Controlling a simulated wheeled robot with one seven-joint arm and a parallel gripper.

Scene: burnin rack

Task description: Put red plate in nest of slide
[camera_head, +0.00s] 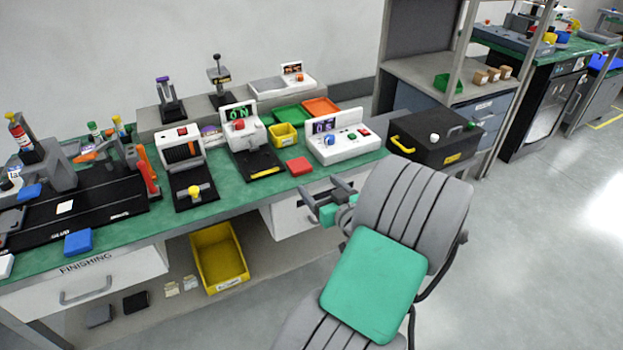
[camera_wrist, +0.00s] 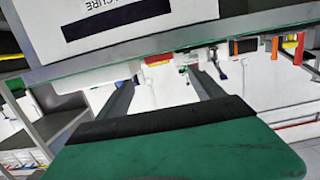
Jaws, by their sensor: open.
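The red plate (camera_head: 299,166) is a small flat square lying on the green bench top, near its front edge. To its left is a white machine (camera_head: 240,130) with a lit green display and a black slide-like bed (camera_head: 262,163) in front. Further left, another white unit (camera_head: 180,142) has a black bed with a yellow knob (camera_head: 194,190). I cannot tell for sure which one is the slide, and no nest can be made out. My gripper (camera_head: 335,198) is open and empty, in front of the bench edge, apart from the plate. Its two spread fingers show in the wrist view (camera_wrist: 162,85).
A white box with a blue knob (camera_head: 343,144) stands right of the plate, and a yellow bin (camera_head: 284,135) behind it. Green (camera_head: 292,114) and orange (camera_head: 321,106) trays lie further back. A black case (camera_head: 430,139) stands at the bench's right end. A yellow crate (camera_head: 219,258) sits below.

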